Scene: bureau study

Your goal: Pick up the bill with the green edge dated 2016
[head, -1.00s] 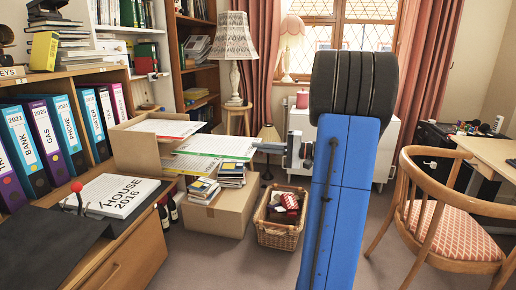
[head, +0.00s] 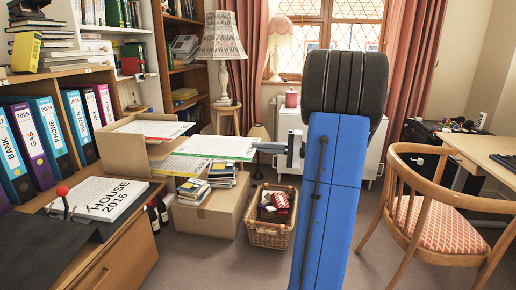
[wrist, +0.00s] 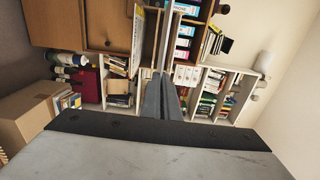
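A white sheet with a green edge (head: 217,148) is held out flat at the tip of my gripper (head: 256,147) in the head view. Its date is too small to read. My gripper's fingers look closed together in the wrist view (wrist: 167,97), with a thin sheet seen nearly edge-on (wrist: 170,42) running out from them. A sheet with a yellow edge (head: 180,165) lies lower and to the left.
A closed carton (head: 222,212) bears stacked small cases (head: 222,174). A wicker basket (head: 268,236) stands on the floor. The cabinet at left bears binders and a "HOUSE 2016" stack (head: 100,198). A wooden chair (head: 440,210) stands at right.

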